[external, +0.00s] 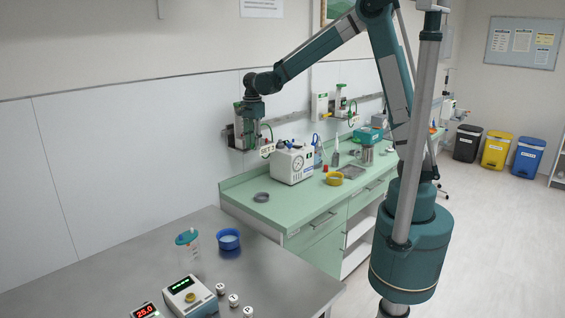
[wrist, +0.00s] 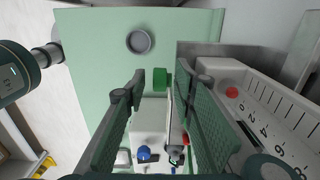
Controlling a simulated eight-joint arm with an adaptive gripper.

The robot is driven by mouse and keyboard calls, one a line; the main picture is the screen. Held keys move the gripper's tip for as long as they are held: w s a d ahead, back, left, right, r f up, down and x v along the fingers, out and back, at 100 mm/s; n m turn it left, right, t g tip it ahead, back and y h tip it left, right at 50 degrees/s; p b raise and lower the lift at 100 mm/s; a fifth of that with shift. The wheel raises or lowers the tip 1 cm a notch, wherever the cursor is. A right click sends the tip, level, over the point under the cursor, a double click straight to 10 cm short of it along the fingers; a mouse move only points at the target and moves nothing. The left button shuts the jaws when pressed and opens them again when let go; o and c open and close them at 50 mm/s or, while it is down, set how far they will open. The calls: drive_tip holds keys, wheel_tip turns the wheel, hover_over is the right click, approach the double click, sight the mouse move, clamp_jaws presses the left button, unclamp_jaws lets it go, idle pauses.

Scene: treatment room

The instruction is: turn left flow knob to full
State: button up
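The left flow unit (external: 238,135) is on the wall rail at the left end of the green counter, largely hidden by my gripper (external: 252,112), which points down at it. In the wrist view, a grey panel with a numbered scale (wrist: 275,125) and a red dot stands at the right. A green block-like part, apparently the flow knob (wrist: 159,78), shows between the tips of my gripper (wrist: 160,84). The two fingers are apart. I cannot tell whether either finger touches the green part. The knob's setting cannot be read.
A white machine with a gauge (external: 293,165) stands on the green counter (external: 245,190) below my gripper. Another flow unit (external: 340,98) is farther right on the rail. The steel table (external: 130,262) is in front.

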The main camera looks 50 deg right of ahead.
drive_tip(key=shift+f, duration=0.1)
drive_tip(key=c, duration=0.8)
drive_tip(key=shift+o, duration=0.3)
drive_tip(key=shift+a+f+h, duration=0.1)
drive_tip(key=shift+h, duration=0.2)
drive_tip(key=shift+a+f+h+b, duration=0.1)
drive_tip(key=shift+a+h+b, duration=0.1)
drive_tip(key=shift+h+b, duration=0.7)
drive_tip(key=shift+s+h+b, duration=0.1)
drive_tip(key=shift+h+b, duration=0.35)
drive_tip(key=shift+h, duration=0.65)
drive_tip(key=shift+a, duration=0.1)
